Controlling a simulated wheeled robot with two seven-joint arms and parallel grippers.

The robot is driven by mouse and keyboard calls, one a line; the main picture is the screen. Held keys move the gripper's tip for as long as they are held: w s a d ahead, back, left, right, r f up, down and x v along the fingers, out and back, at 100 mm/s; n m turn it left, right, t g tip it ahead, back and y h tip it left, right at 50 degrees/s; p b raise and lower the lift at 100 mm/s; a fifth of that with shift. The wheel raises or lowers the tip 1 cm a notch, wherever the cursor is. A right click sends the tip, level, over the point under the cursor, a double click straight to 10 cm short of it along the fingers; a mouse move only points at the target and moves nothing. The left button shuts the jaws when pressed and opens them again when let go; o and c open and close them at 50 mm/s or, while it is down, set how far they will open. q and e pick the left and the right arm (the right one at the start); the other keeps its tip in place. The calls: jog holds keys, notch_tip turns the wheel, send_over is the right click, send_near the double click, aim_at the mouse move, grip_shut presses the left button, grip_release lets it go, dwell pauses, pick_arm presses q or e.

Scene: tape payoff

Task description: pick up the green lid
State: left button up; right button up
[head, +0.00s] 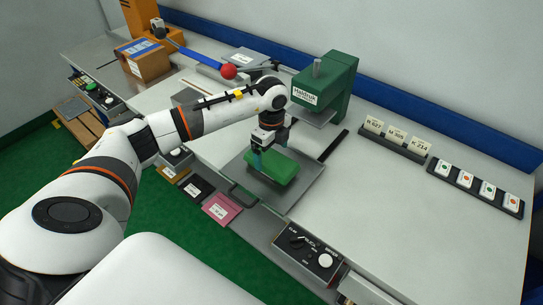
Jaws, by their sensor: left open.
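The green lid (284,169) lies flat on a grey plate (311,184) in front of the green press. My left arm comes in from the left and its gripper (268,157) points down at the lid's left part. The gripper is open. One finger with a teal tip shows at the lid's left edge; the other finger is partly hidden. I cannot tell whether the fingers touch the lid. My right gripper is not in view.
The green press (340,85) stands right behind the lid. A lever with a red ball (229,72) is at the back left. Racks of tags (395,139) stand at the right. A control box (308,252) is at the front edge.

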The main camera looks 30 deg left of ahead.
pick_arm(q)
jog(key=shift+f, duration=1.1)
jog(key=shift+r, duration=0.1)
jog(key=c, duration=1.1)
